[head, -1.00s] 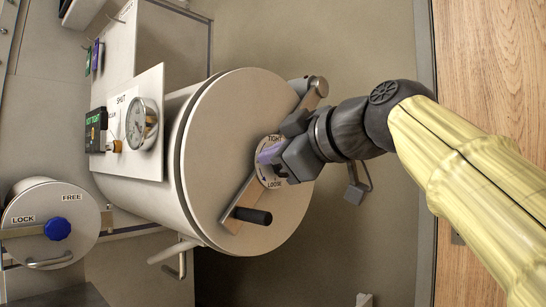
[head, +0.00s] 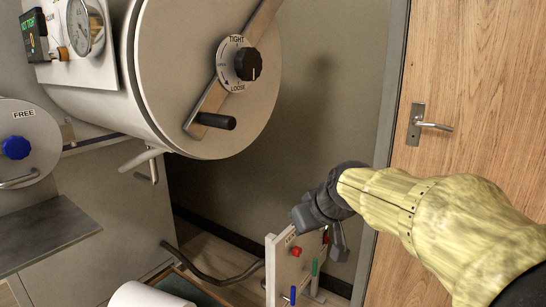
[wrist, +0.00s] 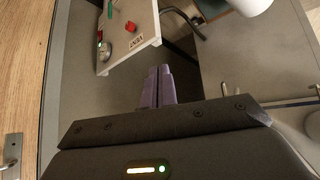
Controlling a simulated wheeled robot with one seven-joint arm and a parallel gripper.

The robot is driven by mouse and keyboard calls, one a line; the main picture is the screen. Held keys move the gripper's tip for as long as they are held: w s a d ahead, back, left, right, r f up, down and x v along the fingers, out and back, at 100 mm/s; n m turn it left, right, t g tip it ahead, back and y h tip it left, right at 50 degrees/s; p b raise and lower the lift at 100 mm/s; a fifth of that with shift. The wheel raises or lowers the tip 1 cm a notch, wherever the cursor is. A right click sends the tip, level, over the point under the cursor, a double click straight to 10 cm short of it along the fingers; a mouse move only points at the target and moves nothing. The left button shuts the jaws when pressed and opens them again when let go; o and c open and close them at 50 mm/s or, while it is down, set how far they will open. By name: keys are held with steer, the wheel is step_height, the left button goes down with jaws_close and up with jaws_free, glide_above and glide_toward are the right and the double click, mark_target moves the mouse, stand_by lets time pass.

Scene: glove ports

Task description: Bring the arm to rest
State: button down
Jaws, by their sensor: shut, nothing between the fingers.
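My gripper (wrist: 158,86) shows in the wrist view with its two purple fingers together and nothing between them. In the head view my yellow-sleeved arm reaches in from the lower right, and the dark wrist hangs beside a small white panel; the fingertips are hard to make out there. The gripper is well below and right of the large round door (head: 180,60), apart from it. The door's black knob (head: 248,64) sits between the labels TIGHT and LOOSE.
The white panel (head: 284,265) with a red button (head: 296,252) stands close to my wrist; it also shows in the wrist view (wrist: 135,35). A wooden door (head: 480,90) with a lever handle (head: 432,125) is at right. A grey shelf (head: 45,235) is at lower left.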

steer(key=s+d+f+m+g+h+p, duration=0.1)
steer(key=s+d+f+m+g+h, duration=0.2)
steer(key=s+f, duration=0.6)
steer(key=s+d+f+m+g+p, duration=0.2)
steer(key=s+d+f, duration=0.3)
steer(key=s+f, duration=0.4)
steer(key=w+p+v, duration=0.2)
steer(key=p+v, duration=1)
steer(key=w+r+p+v, duration=0.1)
steer(key=w+p+v, duration=0.2)
steer(key=p+v, duration=0.8)
steer(key=w+p+v, duration=0.3)
steer(key=p+v, duration=0.9)
steer(key=p, duration=0.2)
steer(key=shift+w+r, duration=0.2)
steer(key=shift+r, duration=0.5)
steer(key=shift+d, duration=0.1)
